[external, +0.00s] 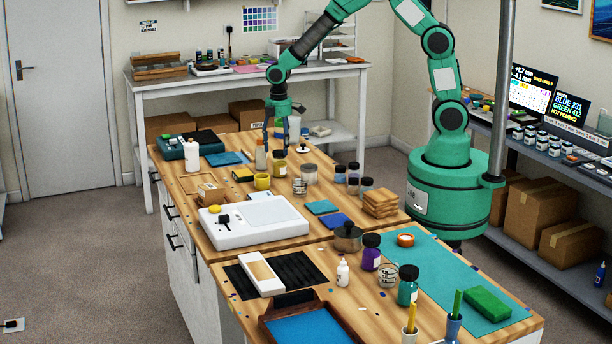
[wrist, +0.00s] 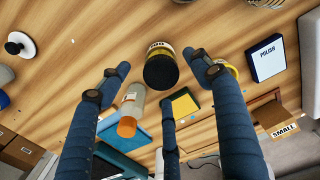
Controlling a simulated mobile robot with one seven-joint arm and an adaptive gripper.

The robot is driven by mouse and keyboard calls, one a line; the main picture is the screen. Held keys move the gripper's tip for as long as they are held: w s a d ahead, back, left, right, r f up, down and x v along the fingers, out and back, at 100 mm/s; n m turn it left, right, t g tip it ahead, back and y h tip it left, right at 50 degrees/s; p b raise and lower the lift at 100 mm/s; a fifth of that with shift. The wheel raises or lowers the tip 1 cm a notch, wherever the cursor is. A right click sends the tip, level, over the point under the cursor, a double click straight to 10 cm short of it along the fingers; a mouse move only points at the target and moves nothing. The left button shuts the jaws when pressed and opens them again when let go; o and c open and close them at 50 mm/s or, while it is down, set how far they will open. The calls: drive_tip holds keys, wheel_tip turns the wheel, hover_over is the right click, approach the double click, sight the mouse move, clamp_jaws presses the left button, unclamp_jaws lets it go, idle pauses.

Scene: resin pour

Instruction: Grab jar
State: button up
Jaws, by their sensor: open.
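In the wrist view this jar (wrist: 160,70) is seen from above, between the dark blue fingers. My gripper (external: 279,143) points down above the bench, close over the jar. In the wrist view my gripper (wrist: 157,77) has its fingers spread, with none visibly touching the jar. The jar's lower part is mostly hidden from above by its lid.
A bottle with an orange cap (wrist: 129,115) stands beside the jar, near the left finger. A yellow cup (external: 262,182) and a glass jar (external: 300,187) stand close by. A white lid with a black knob (external: 304,149) lies behind, with bare wood around it.

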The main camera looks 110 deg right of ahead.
sight(279, 151)
drive_tip(key=shift+f, duration=1.65)
drive_tip(key=shift+s+f+b, duration=0.1)
drive_tip(key=shift+f+b, duration=0.85)
drive_tip(key=shift+f, duration=1.65)
drive_tip(key=c, duration=1.3)
